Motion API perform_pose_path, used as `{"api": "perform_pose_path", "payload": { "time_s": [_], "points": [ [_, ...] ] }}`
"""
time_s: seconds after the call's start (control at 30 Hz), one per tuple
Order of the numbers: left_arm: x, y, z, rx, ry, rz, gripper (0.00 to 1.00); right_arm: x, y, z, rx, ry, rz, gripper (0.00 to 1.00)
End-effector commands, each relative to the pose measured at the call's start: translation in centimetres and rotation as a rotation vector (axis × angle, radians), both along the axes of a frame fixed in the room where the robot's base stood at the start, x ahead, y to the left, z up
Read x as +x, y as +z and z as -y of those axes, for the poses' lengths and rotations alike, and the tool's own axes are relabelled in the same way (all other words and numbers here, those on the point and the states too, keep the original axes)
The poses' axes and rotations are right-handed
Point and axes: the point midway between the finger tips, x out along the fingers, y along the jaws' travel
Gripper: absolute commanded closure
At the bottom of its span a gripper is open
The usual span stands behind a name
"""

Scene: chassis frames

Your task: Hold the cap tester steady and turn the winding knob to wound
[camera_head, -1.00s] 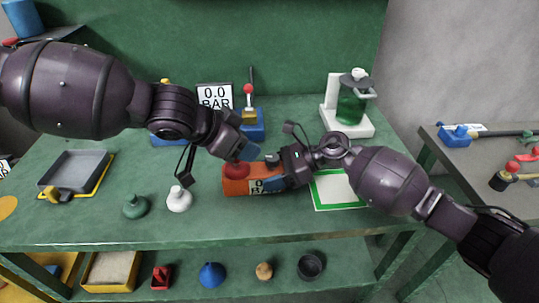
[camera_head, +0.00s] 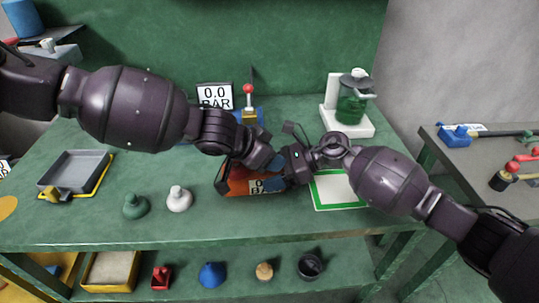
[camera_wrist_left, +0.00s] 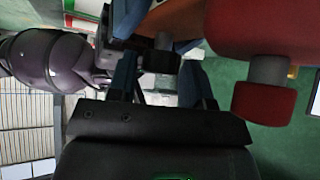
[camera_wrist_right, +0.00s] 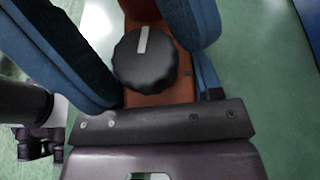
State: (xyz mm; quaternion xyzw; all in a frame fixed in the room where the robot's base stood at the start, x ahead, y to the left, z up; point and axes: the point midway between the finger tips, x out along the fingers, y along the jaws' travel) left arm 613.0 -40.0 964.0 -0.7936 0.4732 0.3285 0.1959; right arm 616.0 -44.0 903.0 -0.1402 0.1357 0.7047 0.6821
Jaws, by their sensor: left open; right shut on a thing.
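The cap tester (camera_head: 238,182) is an orange-red body with a label reading BAR, lying on the green bench. My right gripper (camera_head: 276,181) is shut on the body's right end from the right. In the right wrist view, the black winding knob (camera_wrist_right: 145,62) sits on the body between the blue fingers, its white line pointing nearly up. My left gripper (camera_head: 275,163) is open just above the tester, close to my right gripper. In the left wrist view, a black knob (camera_wrist_left: 158,60) shows near its fingertips; contact is unclear. A red capped part (camera_wrist_left: 263,103) lies right of the fingers.
A 0.0 BAR display (camera_head: 214,95) and a red-ball lever (camera_head: 248,90) stand behind. A white stand with a green jar (camera_head: 350,105) is back right. A green-framed mat (camera_head: 333,190) lies right of the tester.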

Motion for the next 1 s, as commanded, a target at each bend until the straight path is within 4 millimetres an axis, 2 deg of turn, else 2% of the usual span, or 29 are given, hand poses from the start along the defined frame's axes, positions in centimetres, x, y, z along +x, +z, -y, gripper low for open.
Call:
{"api": "perform_pose_path", "payload": {
  "time_s": [0.03,0.23,0.57,1.0],
  "points": [
    [-0.01,0.0,-0.01,0.0,0.0,0.0,0.59,0.02,0.02,0.01,0.0,-0.001,0.0,0.75],
    [-0.01,0.01,-0.02,0.0,0.0,0.0,0.89,0.02,0.02,0.01,0.0,-0.001,0.0,0.75],
    [-0.14,-0.12,0.02,0.005,-0.026,-0.005,0.89,0.02,0.02,0.01,0.0,-0.001,0.0,0.75],
    [-0.4,-0.45,0.53,0.001,-0.177,-0.003,0.88,0.06,0.03,-0.01,0.0,-0.001,0.0,0.75]
  ]
}}
